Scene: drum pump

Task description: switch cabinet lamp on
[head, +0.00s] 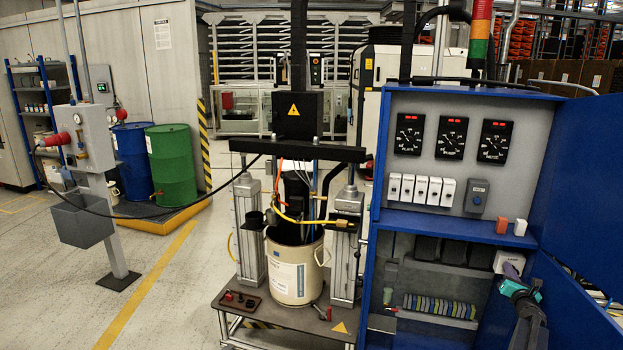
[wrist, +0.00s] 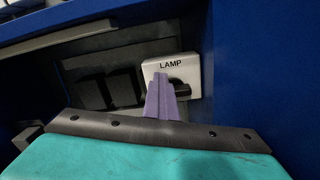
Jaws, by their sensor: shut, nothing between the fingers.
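The lamp switch is a white box (wrist: 193,66) labelled LAMP in the wrist view, with a black knob (wrist: 180,88) on its face. In the head view the box (head: 509,259) sits at the right inside the blue cabinet's lower compartment. My gripper (wrist: 160,82) has purple fingers, shut and empty. The fingertips lie over the lower left of the box in the wrist view, just left of the knob. They partly hide the knob, and I cannot tell whether they touch it. In the head view my gripper (head: 510,271) is just below the box.
The blue cabinet (head: 370,270) has its door (head: 585,175) open on the right, close to my arm. A shelf edge (head: 455,225) runs above the box. Dark modules (wrist: 122,87) stand left of it. A terminal row (head: 440,305) lies lower left.

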